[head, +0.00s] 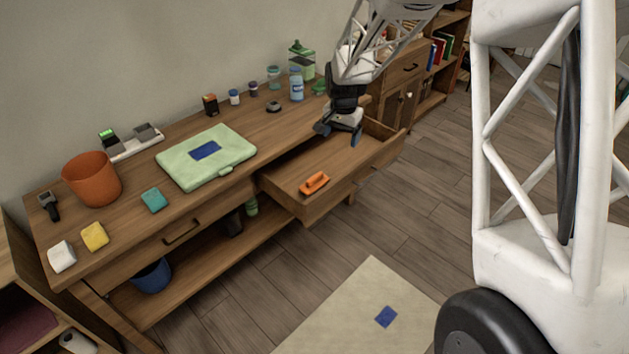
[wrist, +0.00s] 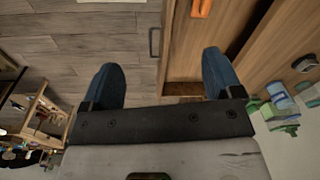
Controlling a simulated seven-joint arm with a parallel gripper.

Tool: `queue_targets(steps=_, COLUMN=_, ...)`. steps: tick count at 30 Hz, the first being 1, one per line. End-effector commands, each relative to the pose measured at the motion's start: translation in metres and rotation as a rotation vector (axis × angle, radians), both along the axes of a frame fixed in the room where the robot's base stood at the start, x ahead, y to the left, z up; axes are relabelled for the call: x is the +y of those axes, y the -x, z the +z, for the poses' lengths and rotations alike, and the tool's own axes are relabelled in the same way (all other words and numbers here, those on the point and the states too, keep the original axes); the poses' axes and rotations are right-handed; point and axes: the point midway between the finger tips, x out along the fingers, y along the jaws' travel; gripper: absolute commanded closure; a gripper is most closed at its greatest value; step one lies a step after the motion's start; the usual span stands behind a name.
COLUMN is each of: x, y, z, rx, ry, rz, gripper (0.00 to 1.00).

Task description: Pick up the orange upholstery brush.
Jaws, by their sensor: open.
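The orange upholstery brush (head: 314,182) lies in the open drawer (head: 290,203) of the wooden desk, near the drawer's front left part. In the wrist view the orange brush (wrist: 201,8) shows at the top edge, partly cut off. My gripper (head: 339,134) is above the right part of the drawer, to the right of and behind the brush, and apart from it. In the wrist view its two blue-grey fingers (wrist: 168,80) are spread wide with nothing between them.
The drawer's raised walls surround the brush. The floor in front is open, with a cream rug (head: 350,318).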

Motion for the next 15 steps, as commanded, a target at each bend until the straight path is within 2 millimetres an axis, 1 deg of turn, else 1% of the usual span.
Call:
queue_targets(steps=1, x=0.005, y=-0.010, z=-0.013, rx=0.007, ry=0.000, rz=-0.011, gripper=0.15)
queue_targets(steps=6, x=0.018, y=-0.039, z=-0.053, rx=0.021, ry=-0.003, rz=-0.057, gripper=0.15)
queue_targets(steps=8, x=0.023, y=-0.049, z=-0.067, rx=0.027, ry=-0.003, rz=-0.074, gripper=0.15)
queue_targets(steps=15, x=0.045, y=-0.084, z=-0.129, rx=0.045, ry=-0.004, rz=-0.138, gripper=0.15)
